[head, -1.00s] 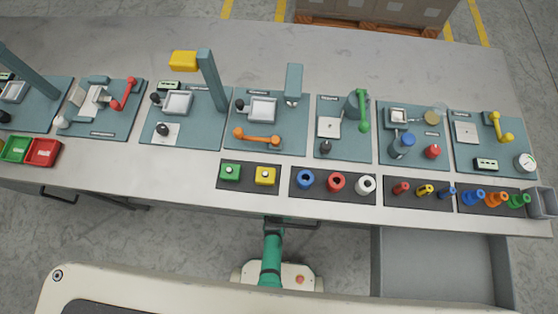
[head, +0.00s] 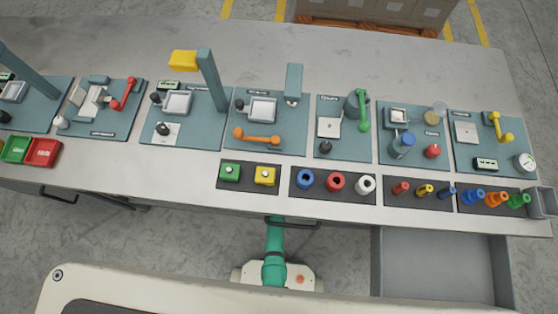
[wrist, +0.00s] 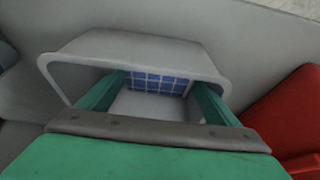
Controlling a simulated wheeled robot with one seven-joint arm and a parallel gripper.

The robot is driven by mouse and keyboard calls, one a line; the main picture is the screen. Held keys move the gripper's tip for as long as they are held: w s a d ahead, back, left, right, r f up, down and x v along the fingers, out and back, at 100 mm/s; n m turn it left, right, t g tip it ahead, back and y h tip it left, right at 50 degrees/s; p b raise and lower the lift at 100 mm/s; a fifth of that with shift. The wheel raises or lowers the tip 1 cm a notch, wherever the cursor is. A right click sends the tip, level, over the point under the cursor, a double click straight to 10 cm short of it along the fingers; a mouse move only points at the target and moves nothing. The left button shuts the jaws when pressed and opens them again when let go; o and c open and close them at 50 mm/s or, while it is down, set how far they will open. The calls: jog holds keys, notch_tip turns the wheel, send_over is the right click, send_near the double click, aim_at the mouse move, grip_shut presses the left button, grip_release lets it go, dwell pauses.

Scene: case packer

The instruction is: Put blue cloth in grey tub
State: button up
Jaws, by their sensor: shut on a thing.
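The blue cloth (wrist: 158,76), with a pale grid pattern, is between my green fingertips in the wrist view. My gripper (wrist: 160,88) is shut on it, with the fingers apart by the cloth's width. The grey tub (wrist: 110,44), with a pale rounded rim, lies around the fingertips in the picture. The cloth appears within the outline of its opening; I cannot tell how far it is above the tub's floor. The gripper and cloth are hidden in the head view.
A red object (wrist: 290,115) stands right of the tub in the wrist view. The head view shows a long grey bench (head: 180,52) with several fixture boards and small parts. An open grey drawer (head: 430,270) is at the front right.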

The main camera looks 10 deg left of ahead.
jog(key=shift+f, duration=1.4)
jog(key=o, duration=1.1)
jog(key=shift+v, duration=3.7)
